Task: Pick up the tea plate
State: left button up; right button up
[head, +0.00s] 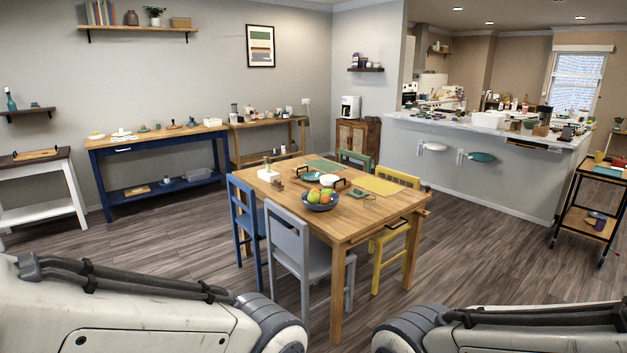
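I cannot tell for sure which dish is the tea plate. A small teal plate (311,176) lies on the wooden dining table (374,220), near its middle. A small white dish (329,180) sits just right of it, partly behind the fruit bowl. Other small dishes on the far counters are too small to make out. Only links of my two arms show at the bottom left and bottom right. Both grippers are out of view, far from the table top in the picture.
Blue (247,222), grey (297,249) and yellow (392,236) chairs surround the table. A cane cabinet (357,141) stands behind, a black cart (590,210) at right. Floor is clear right of the table.

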aim_at(312, 176)
jog(key=u, duration=1)
jog(key=i, duration=9.05)
jog(key=z, duration=2.1)
